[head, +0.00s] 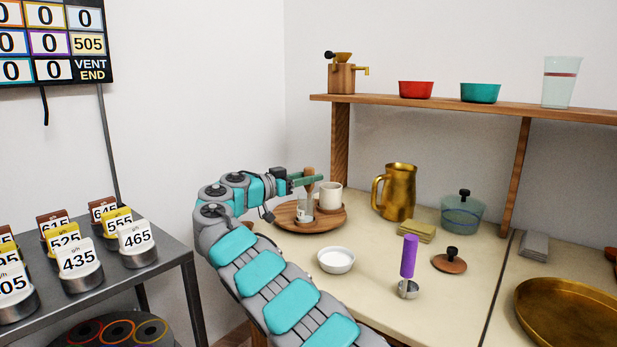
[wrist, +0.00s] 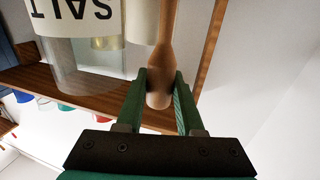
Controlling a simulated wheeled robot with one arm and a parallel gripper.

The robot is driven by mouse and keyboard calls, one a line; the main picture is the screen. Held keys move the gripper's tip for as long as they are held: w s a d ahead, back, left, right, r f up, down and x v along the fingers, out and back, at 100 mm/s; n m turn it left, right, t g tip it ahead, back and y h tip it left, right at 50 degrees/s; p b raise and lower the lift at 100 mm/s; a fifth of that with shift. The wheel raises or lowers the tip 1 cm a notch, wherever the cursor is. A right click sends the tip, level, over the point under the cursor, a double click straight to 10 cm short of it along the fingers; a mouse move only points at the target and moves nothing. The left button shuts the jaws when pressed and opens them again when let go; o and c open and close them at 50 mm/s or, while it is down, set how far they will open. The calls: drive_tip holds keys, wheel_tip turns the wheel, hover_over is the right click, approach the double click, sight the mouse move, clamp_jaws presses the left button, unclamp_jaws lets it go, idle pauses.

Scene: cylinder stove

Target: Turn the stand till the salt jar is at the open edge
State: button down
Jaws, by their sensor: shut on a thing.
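The stand is a round wooden turntable (head: 285,219) near the left end of the counter, with a wooden post (head: 309,174) rising from it. My gripper (head: 307,181) is shut on this post near its top. In the wrist view the post (wrist: 165,50) stands between the green fingers of my gripper (wrist: 160,88). The salt jar (wrist: 82,22), clear with a white SALT label, is close beside the post in the wrist view, its lettering upside down. In the head view a white mug (head: 330,194) stands on the turntable's right side; the labels there are unreadable.
A white bowl (head: 336,260) is in front of the turntable. A purple-handled tool (head: 409,257) and wooden lid (head: 449,263) are further forward. A shelf (head: 450,107) runs above.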

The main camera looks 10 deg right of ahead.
idle(0.3)
drive_tip(key=c, duration=0.5)
unclamp_jaws()
drive_tip(key=shift+c, duration=0.2)
drive_tip(key=b+v, duration=0.1)
drive_tip(key=v, duration=0.6)
drive_tip(key=shift+a, duration=0.35)
drive_tip(key=shift+s, duration=0.15)
